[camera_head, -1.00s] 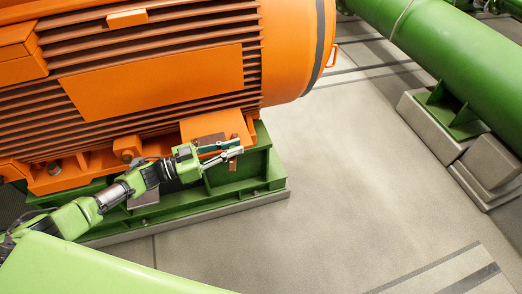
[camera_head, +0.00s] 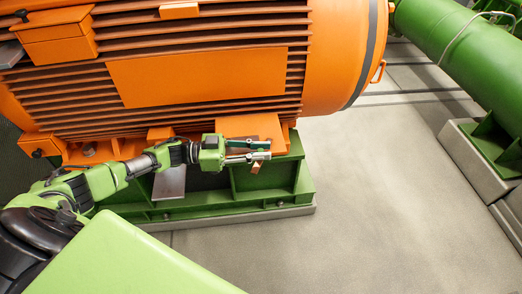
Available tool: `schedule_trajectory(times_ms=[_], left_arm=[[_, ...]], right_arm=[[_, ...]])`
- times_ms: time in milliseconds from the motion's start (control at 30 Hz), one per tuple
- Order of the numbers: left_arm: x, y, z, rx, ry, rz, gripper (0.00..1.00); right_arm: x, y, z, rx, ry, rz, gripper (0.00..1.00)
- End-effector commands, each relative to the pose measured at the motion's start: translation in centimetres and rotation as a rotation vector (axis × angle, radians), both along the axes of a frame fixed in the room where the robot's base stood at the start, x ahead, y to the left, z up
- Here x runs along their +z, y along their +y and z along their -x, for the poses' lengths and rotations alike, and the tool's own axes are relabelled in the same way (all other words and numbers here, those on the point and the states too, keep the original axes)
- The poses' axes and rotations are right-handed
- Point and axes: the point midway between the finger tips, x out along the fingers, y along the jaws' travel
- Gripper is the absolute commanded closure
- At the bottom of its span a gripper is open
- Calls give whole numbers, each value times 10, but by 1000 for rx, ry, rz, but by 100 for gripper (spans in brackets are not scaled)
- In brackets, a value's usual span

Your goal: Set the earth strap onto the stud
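My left gripper (camera_head: 258,151) reaches in from the left, in front of the orange motor's foot and above the green base frame. Its two slim fingers point right with a narrow gap between them. A small copper-brown piece (camera_head: 256,167), perhaps an end of the earth strap, shows just below the fingertips. I cannot tell whether the fingers hold it or it lies behind them. I cannot make out the stud; it is too small or hidden by the gripper. My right gripper is not in view.
The orange finned motor (camera_head: 200,78) stands on the green base frame (camera_head: 225,203) behind my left arm. A green pipe (camera_head: 465,50) on concrete blocks (camera_head: 478,165) runs along the right. The grey floor (camera_head: 350,190) between them is clear.

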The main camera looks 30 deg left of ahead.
Motion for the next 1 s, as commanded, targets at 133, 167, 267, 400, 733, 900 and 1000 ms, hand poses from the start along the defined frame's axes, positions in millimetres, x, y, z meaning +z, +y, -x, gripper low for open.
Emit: schedule_trajectory(times_ms=[133, 167, 267, 400, 733, 900, 1000], left_arm=[[0, 0, 0, 0, 0, 0, 69], [0, 0, 0, 0, 0, 0, 69], [0, 0, 0, 0, 0, 0, 69], [-1, 3, 1, 1, 0, -1, 69], [-1, 53, 29, 2, 2, -3, 69], [-1, 82, 46, 2, 2, -1, 69], [-1, 94, 52, 1, 1, -2, 69]], right_arm=[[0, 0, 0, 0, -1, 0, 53], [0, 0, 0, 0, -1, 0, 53], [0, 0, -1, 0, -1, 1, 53], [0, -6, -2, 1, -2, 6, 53], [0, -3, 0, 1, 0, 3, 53], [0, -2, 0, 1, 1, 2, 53], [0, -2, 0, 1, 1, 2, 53]])
